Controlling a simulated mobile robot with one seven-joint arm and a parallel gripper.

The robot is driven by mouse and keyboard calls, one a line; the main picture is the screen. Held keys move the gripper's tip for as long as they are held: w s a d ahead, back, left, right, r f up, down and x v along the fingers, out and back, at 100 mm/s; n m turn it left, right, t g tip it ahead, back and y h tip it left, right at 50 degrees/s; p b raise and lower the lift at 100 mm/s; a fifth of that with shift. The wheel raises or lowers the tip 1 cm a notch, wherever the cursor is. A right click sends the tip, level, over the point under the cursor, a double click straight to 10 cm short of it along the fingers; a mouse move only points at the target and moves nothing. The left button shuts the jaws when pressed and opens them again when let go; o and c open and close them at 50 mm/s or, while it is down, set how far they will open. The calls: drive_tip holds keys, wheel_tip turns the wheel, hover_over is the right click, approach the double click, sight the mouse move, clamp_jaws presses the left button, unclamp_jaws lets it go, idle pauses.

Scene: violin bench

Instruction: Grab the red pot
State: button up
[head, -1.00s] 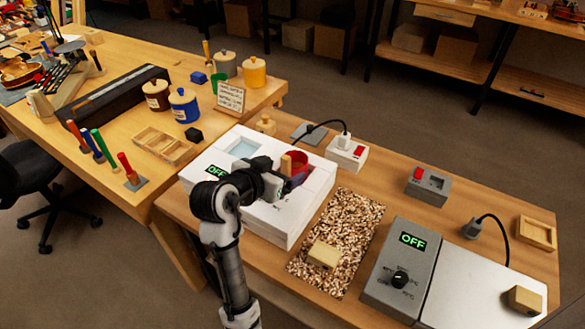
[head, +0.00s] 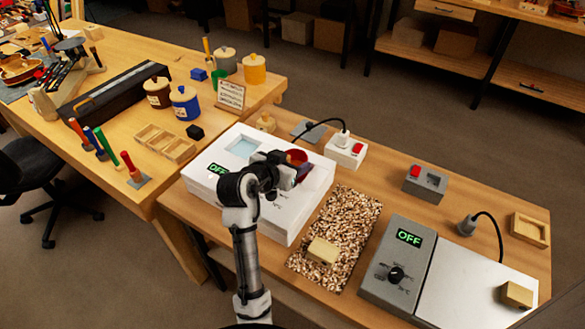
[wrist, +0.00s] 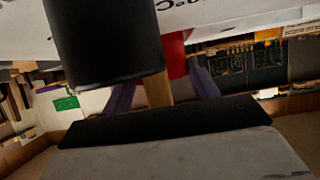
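The red pot (head: 298,157) sits in the right-hand part of the white box (head: 290,222) on the bench, partly hidden by my gripper. My gripper (head: 291,173) is right at the near side of the pot. In the wrist view, a wooden handle (wrist: 158,91) stands between the two purple fingers of my gripper (wrist: 162,88), which are apart. A red patch of the pot (wrist: 178,55) shows behind the handle. A dark cylinder in front hides part of the handle and pot. I cannot tell whether a finger touches the handle.
The white box has a green OFF display and a pale square opening on its left. A power strip (head: 345,152) with a cable stands behind it. A speckled mat (head: 347,218) with a wooden block (head: 322,250) lies to the right, beside a grey unit (head: 395,265) reading OFF.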

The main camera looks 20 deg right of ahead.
drive_tip(key=c, duration=0.5)
drive_tip(key=shift+r, duration=0.15)
